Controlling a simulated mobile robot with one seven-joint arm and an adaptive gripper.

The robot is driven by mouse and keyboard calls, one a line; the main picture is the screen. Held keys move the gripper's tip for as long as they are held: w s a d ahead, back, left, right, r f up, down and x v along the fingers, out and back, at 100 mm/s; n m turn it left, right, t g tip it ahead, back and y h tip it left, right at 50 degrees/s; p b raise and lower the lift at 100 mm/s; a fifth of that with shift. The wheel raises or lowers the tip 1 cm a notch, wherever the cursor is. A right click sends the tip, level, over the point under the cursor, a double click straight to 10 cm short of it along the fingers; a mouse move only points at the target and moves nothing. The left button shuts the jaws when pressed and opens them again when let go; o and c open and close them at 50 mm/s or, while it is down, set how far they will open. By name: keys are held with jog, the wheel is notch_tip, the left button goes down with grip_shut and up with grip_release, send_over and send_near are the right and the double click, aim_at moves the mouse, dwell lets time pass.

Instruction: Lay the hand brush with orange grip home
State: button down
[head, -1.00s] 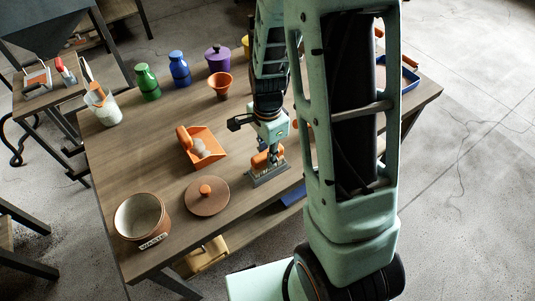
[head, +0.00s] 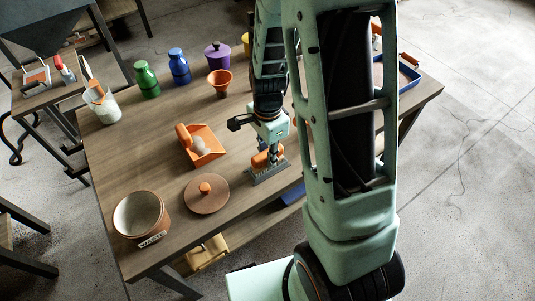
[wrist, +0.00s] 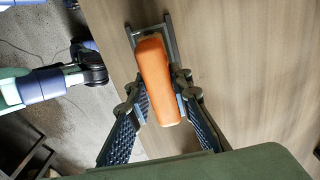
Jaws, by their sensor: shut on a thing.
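The hand brush shows its orange grip (head: 260,159) near the table's front right edge, below my gripper (head: 267,150). In the wrist view the orange grip (wrist: 157,82) lies between the two fingers of my gripper (wrist: 162,105), which are shut on it. A grey metal frame (head: 270,175) lies under the brush on the table. Its end (wrist: 168,38) sticks out past the grip in the wrist view. The bristles are hidden, and I cannot tell whether the brush rests fully in the frame.
On the wooden table (head: 150,175), an orange dustpan (head: 203,148) and a brown lid (head: 206,195) lie left of my gripper. A waste pot (head: 140,220) stands front left. Green (head: 147,80) and blue bottles (head: 179,67) and an orange cup (head: 219,82) stand behind.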

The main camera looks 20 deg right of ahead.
jog(key=shift+f, duration=0.3)
jog(key=c, duration=1.7)
grip_release()
jog(key=shift+o, duration=0.2)
jog(key=shift+r, duration=0.1)
notch_tip(320, 180, up, 12)
jog(key=shift+f, duration=0.1)
